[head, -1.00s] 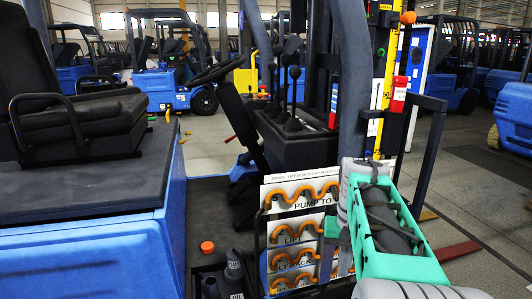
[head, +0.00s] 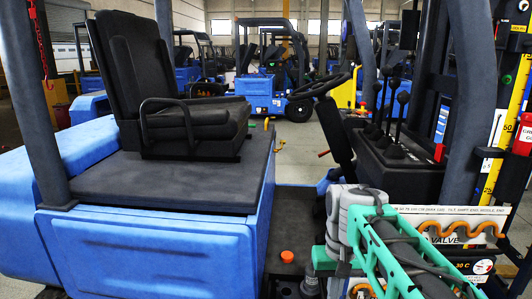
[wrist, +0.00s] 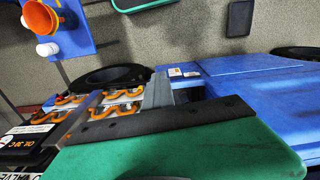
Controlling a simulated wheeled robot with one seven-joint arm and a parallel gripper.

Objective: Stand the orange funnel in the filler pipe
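An orange, cone-like piece, likely the funnel (wrist: 41,18), shows at the top left of the wrist view, on or over a blue surface. It is apart from my gripper. A green part with a dark bar (wrist: 165,122), seemingly of my gripper, fills the bottom of the wrist view; its fingertips cannot be made out, nor whether it holds anything. In the head view my green arm reaches down at the lower right and its end is out of sight. A round orange cap (head: 287,256) sits on the dark truck floor. I cannot make out the filler pipe for certain.
The blue truck body with its black seat (head: 165,80) takes up the left. A lever console (head: 395,150) and the valve panel with orange hoses (head: 455,233) stand close to my arm on the right. A white round object (wrist: 47,49) is near the orange piece.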

